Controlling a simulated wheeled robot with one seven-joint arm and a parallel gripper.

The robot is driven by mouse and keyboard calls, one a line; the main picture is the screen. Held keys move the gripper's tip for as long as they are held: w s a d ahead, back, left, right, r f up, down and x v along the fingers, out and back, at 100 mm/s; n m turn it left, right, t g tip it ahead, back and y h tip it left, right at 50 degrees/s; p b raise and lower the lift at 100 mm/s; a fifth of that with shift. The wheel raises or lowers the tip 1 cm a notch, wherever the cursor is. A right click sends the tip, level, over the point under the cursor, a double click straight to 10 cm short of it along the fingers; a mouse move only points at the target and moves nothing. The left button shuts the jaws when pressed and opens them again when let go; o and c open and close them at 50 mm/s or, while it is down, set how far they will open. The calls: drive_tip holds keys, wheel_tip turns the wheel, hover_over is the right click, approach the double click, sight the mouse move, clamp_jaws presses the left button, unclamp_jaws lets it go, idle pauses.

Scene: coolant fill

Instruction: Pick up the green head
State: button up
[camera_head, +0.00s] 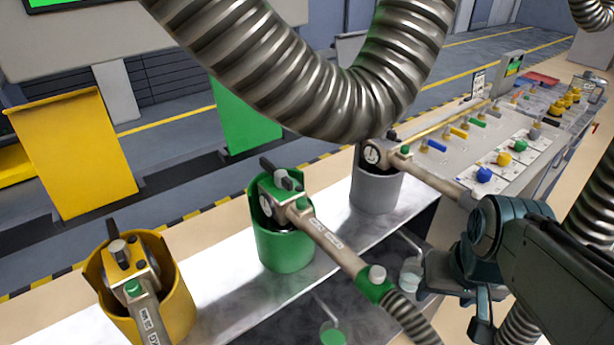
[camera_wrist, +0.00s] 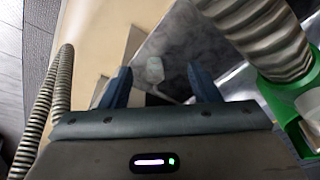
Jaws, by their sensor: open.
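The green head (camera_head: 285,195), with a round gauge, sits in a green holder (camera_head: 283,250) in the head view. Its beige handle (camera_head: 330,243) slopes to the lower right, ending in a green collar (camera_head: 375,286) and a ribbed metal hose (camera_head: 412,318). My gripper (camera_head: 447,287) is to the right of that collar, apart from it. In the wrist view my gripper (camera_wrist: 159,82) is open, with nothing between its fingers. A green collar (camera_wrist: 290,95) and ribbed hose (camera_wrist: 262,35) show at the right, outside the fingers.
A yellow head (camera_head: 128,262) in a yellow holder stands at the left. A grey head (camera_head: 378,152) in a grey holder stands behind right; its handle reaches near my arm. A thick hose (camera_head: 300,80) hangs across the top. A control panel (camera_head: 500,150) is at the right.

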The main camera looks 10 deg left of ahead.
drive_tip(key=w+a+r+n+g+y+p, duration=0.1)
drive_tip(key=w+a+r+n+g+y, duration=0.15)
drive_tip(key=w+a+r, duration=0.3)
drive_tip(key=n+g+y+p, duration=0.2)
drive_tip(key=n+g, duration=0.3)
drive_tip(key=n, duration=0.2)
approach(320, 223)
drive_tip(key=x, duration=0.6)
drive_tip(key=shift+s+f, duration=0.15)
drive_tip(key=shift+p+x, duration=0.4)
drive_tip(key=shift+x, duration=2.4)
clamp_jaws()
